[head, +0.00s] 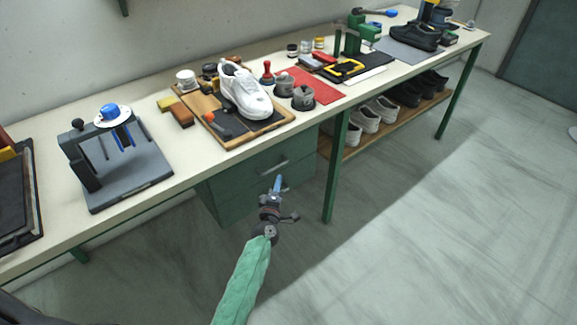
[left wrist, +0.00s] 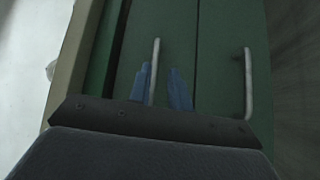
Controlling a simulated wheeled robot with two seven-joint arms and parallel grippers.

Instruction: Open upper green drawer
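The green drawer unit (head: 235,190) hangs under the workbench. Its upper green drawer (head: 250,170) looks shut and has a pale bar handle (head: 275,163). My left gripper (head: 277,182) is in front of the drawer fronts. In the left wrist view, its two blue fingers (left wrist: 161,88) are apart, with the upper drawer's handle (left wrist: 156,62) showing between them, nearer the left finger. I cannot tell whether a finger touches it. The lower drawer's handle (left wrist: 249,85) is to the right, outside the fingers. My right gripper is not in view.
The workbench top (head: 205,150) overhangs the drawers. A green table leg (head: 336,170) stands right of them, beside a lower shelf (head: 385,130) with shoes. A wooden board (head: 205,108) bearing a white shoe (head: 244,92) lies above. The floor in front is clear.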

